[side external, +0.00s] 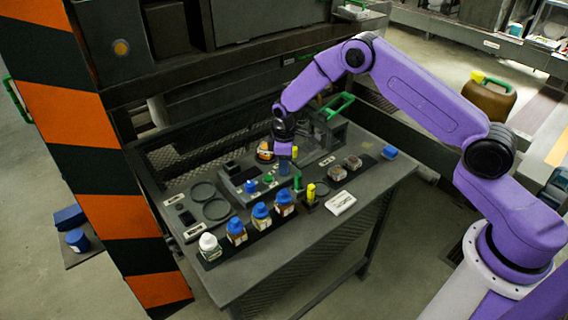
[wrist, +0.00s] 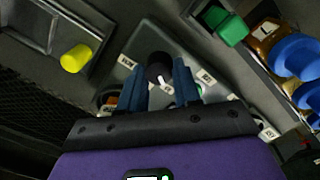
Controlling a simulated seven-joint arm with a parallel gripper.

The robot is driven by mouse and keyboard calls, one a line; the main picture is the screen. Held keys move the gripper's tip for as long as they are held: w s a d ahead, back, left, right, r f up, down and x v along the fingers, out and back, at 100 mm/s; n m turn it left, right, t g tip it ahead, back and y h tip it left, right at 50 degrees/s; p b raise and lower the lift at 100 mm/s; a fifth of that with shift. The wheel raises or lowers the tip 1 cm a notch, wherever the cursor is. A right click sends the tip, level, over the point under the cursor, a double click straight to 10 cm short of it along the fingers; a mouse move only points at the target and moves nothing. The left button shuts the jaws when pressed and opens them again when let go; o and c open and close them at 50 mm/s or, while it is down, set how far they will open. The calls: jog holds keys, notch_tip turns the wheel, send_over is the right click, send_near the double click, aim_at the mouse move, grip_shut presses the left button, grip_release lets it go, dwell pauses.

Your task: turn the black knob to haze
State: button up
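The black knob (wrist: 158,66) has a short white pointer mark and sits on a grey panel (wrist: 170,42) in the wrist view. Small white labels surround it, one to the left (wrist: 127,61) and one to the right (wrist: 205,77); their words are too small to read surely. My gripper (wrist: 158,72) has its two blue fingers on either side of the knob, open with small gaps showing. Whether the fingers reach down around the knob or hover above it, I cannot tell. In the side view my gripper (side external: 284,166) points down over the bench, hiding the knob.
The dark bench (side external: 262,258) carries a row of blue-capped jars (side external: 260,214), a white-capped jar (side external: 209,244) and several dark rings (side external: 216,208). A yellow knob (wrist: 76,58) and a green block (wrist: 228,27) flank the panel. A green handle (side external: 339,104) stands behind.

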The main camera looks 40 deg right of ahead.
jog(key=shift+m, duration=0.3)
jog(key=m, duration=0.5)
jog(key=shift+w, duration=0.1)
jog(key=m, duration=0.6)
jog(key=shift+d, duration=0.1)
dwell(0.4)
jog(key=o, duration=1.1)
jog(key=shift+g, duration=0.3)
jog(key=shift+c, duration=0.2)
jog(key=shift+r, duration=0.1)
notch_tip(320, 180, up, 17)
jog(key=shift+a+r, duration=0.15)
jog(key=shift+a, duration=0.2)
